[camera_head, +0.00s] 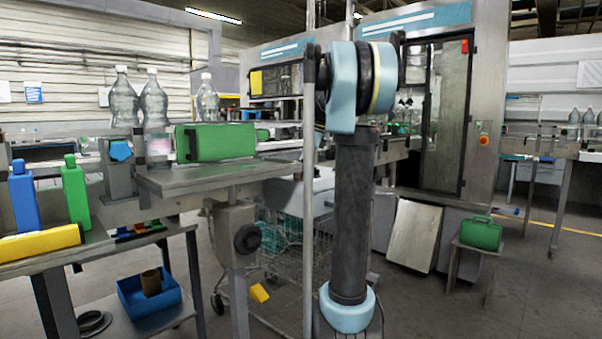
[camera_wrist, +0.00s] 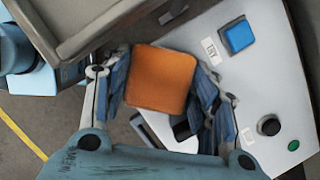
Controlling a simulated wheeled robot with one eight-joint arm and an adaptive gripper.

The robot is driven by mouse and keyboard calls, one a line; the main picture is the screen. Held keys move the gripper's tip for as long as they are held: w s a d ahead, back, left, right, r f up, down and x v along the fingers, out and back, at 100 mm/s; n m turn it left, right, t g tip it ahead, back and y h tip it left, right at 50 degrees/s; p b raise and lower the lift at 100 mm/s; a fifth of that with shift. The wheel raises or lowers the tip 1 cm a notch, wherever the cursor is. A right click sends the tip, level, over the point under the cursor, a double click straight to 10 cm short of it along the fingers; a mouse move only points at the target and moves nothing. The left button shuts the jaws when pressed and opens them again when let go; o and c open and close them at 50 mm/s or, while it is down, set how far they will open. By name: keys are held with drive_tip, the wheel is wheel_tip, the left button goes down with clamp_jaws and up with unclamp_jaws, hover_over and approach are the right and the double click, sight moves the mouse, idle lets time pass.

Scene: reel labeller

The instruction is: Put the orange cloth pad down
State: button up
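The orange cloth pad (camera_wrist: 160,78) is in the wrist view, square with rounded corners. It sits between the two blue-padded fingers of my gripper (camera_wrist: 161,88), one finger at its left edge and one at its right. Both fingers appear to touch it, so the gripper looks shut on the pad. The floor and part of a pale panel show below it. In the head view my arm stands in the middle, and neither the pad nor my gripper can be seen there.
A pale panel (camera_wrist: 262,85) with a blue button (camera_wrist: 239,37), a black knob (camera_wrist: 269,126) and a green button lies right of the pad. A grey edge (camera_wrist: 85,25) crosses the upper left.

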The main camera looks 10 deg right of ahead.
drive_tip(key=shift+o, duration=0.2)
drive_tip(key=shift+r, duration=0.15)
drive_tip(key=shift+r, duration=0.35)
drive_tip(key=v, duration=1.2)
drive_tip(key=shift+f, duration=0.15)
